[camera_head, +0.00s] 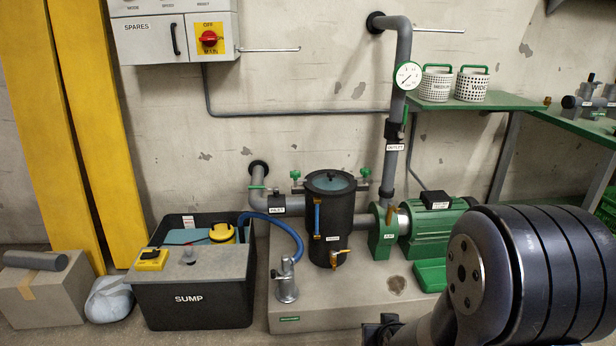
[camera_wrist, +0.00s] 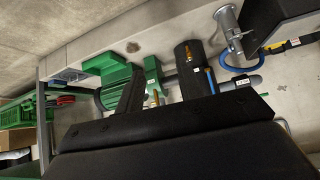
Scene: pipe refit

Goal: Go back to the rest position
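My arm (camera_head: 530,275) fills the lower right of the head view, its large dark ribbed joint in front of the green motor's right side. A small dark part (camera_head: 381,330) at the bottom edge seems to belong to my wrist; no fingertips can be made out there. In the wrist view a broad black body (camera_wrist: 170,130), seemingly my gripper's, covers the lower half. Whether its fingers are open or shut cannot be told, and no held object is clear. The black strainer (camera_head: 330,220) stands with its lid on; it also shows in the wrist view (camera_wrist: 188,65).
The pump (camera_head: 383,232) and green motor (camera_head: 430,235) sit on the concrete plinth (camera_head: 350,290). The black sump (camera_head: 190,305) is left of it. Two baskets (camera_head: 437,85) (camera_head: 473,86) stand on the green shelf (camera_head: 500,103). A box (camera_head: 50,300) lies at far left.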

